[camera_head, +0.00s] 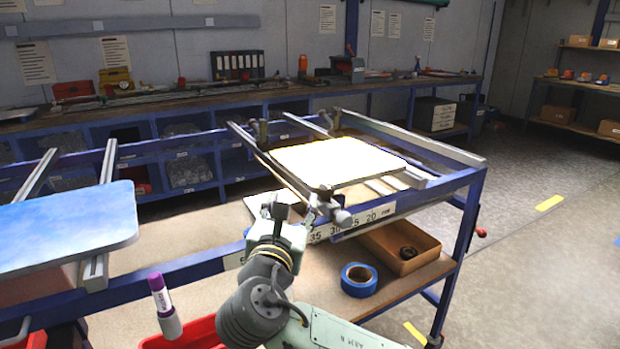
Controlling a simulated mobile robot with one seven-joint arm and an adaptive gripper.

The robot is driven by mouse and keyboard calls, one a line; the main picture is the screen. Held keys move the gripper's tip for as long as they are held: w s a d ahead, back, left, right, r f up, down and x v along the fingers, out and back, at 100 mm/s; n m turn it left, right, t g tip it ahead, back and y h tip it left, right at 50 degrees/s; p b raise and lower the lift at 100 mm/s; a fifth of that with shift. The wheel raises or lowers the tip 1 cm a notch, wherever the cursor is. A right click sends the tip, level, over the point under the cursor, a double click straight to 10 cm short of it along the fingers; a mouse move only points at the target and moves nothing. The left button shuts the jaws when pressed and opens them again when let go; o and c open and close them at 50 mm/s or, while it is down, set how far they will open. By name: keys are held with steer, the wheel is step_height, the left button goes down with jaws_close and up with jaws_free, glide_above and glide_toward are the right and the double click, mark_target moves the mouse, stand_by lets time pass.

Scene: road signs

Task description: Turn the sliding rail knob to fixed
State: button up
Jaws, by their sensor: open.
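A pale sign panel (335,162) lies on the rails of a blue frame (455,186). A grey rail (283,170) runs along the panel's left side. At this rail's near end is a grey rounded knob (342,217), just beyond the blue front beam. Its setting cannot be read from here. My gripper (311,207) is open, close to the left of the knob, near the rail's end. The fingers are small in view, and whether they touch the knob or rail cannot be told.
A number scale (352,225) is on the front beam. Below it, a shelf holds blue tape (359,279) and a cardboard box (400,247). A blue sign (65,227) lies at left. A purple-capped marker (160,292) stands near a red bin (185,338). Floor at right is clear.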

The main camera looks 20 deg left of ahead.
mark_target(324, 190)
steer(key=w+p, duration=0.1)
steer(key=w, duration=0.3)
steer(key=w+d+h+p, duration=0.1)
steer(key=w, duration=0.3)
steer(key=w+d+f+h, duration=0.1)
steer(key=w, duration=0.3)
steer(key=shift+w+d+f+p, duration=0.1)
steer(key=shift+w+d+p, duration=0.15)
steer(key=shift+p, duration=0.15)
steer(key=shift+c, duration=0.4)
steer(key=c, duration=1.1)
